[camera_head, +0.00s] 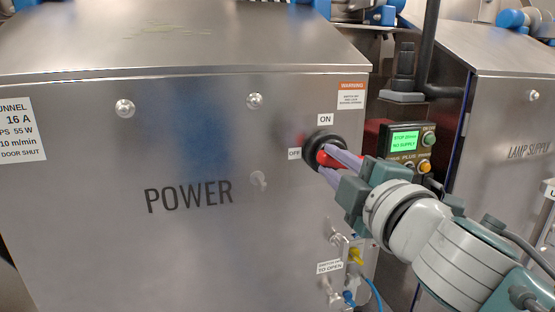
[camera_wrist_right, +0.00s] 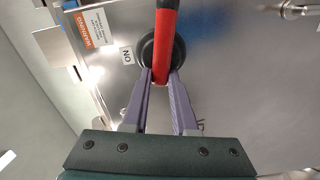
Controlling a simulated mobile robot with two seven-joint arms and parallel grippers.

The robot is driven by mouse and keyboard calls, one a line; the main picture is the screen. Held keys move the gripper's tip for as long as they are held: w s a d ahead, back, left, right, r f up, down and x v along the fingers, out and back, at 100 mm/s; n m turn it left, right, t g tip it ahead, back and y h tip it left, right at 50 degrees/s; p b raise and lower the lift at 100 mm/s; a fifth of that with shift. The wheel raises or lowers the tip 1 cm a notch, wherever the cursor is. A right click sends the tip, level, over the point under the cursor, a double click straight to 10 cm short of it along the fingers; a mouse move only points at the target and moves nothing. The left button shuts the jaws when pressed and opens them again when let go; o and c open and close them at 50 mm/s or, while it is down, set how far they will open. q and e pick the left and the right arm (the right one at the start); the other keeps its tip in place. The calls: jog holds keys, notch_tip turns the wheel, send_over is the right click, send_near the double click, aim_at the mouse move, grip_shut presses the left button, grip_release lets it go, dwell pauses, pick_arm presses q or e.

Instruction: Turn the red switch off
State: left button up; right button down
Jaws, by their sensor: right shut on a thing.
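The red switch (camera_head: 322,156) sits on a round black base on the front of the steel POWER cabinet. An ON label (camera_head: 325,119) is above it and an OFF label (camera_head: 294,154) is to its left. My right gripper (camera_head: 331,162) reaches in from the right, shut on the red switch, and partly hides it. In the right wrist view the red handle (camera_wrist_right: 165,45) runs up and down the picture over its black base. The fingertips (camera_wrist_right: 160,79) are at its lower end, and the ON label is to the left. My left gripper is out of view.
A control box with a green screen (camera_head: 404,141) and buttons stands close behind my right wrist. Bolts (camera_head: 125,109) stick out of the panel. The LAMP SUPPLY cabinet (camera_head: 510,110) is at right.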

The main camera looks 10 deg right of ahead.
jog(key=shift+f+n, duration=0.2)
jog(key=shift+n, duration=1)
jog(key=c, duration=0.7)
grip_release()
jog(key=shift+s, duration=0.1)
jog(key=s, duration=0.9)
jog(key=shift+s+d, duration=0.15)
jog(key=shift+s, duration=0.25)
